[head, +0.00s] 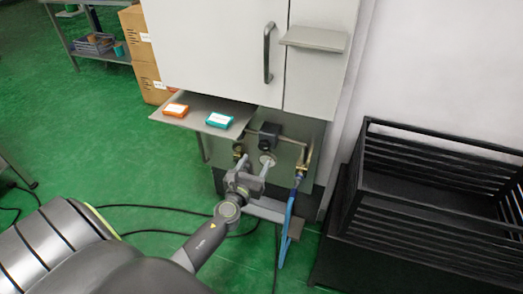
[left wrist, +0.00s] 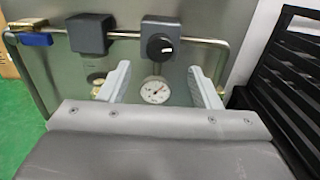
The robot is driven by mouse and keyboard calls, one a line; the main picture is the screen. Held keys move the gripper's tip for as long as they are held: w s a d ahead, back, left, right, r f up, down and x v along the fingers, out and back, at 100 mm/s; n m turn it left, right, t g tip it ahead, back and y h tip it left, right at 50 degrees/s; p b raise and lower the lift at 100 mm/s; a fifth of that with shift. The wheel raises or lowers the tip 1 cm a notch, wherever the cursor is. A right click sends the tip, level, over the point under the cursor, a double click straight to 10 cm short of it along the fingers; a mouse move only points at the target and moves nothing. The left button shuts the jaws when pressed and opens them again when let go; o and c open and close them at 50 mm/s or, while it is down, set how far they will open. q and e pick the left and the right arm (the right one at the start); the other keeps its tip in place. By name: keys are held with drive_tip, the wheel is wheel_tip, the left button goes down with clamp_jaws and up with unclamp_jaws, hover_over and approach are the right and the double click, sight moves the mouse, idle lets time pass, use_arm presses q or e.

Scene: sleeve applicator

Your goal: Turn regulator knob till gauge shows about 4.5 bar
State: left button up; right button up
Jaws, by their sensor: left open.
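The regulator (head: 269,136) is a dark block on a pipe below the cabinet. In the left wrist view its round black knob (left wrist: 158,46) faces me, and the white round gauge (left wrist: 154,90) sits just below. The gauge also shows in the head view (head: 266,160). The needle is too small to read. My left gripper (head: 256,166) is open and empty in front of the panel. In the left wrist view its fingers (left wrist: 158,70) stand on either side of the gauge, their tips below the knob and apart from it. My right gripper is not in view.
A second dark block (left wrist: 90,35) and a blue valve handle (left wrist: 36,39) sit on the pipe left of the regulator. A shelf (head: 193,123) with orange and teal boxes juts out above. A blue hose (head: 287,228) hangs at right. A black slatted rack (head: 432,190) stands further right.

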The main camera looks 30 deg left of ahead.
sight(263, 148)
use_arm(q)
drive_tip(key=x, duration=0.5)
drive_tip(key=shift+w+a, duration=0.1)
drive_tip(key=shift+w, duration=0.15)
drive_tip(key=shift+w+a+b, duration=0.15)
drive_tip(key=shift+w+b, duration=0.15)
drive_tip(key=shift+w, duration=0.2)
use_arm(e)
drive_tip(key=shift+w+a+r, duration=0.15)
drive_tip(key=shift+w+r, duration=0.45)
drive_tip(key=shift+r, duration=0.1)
use_arm(q)
drive_tip(key=c, duration=1)
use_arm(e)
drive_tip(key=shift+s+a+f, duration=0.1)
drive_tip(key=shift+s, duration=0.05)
use_arm(q)
drive_tip(key=shift+n, duration=0.4)
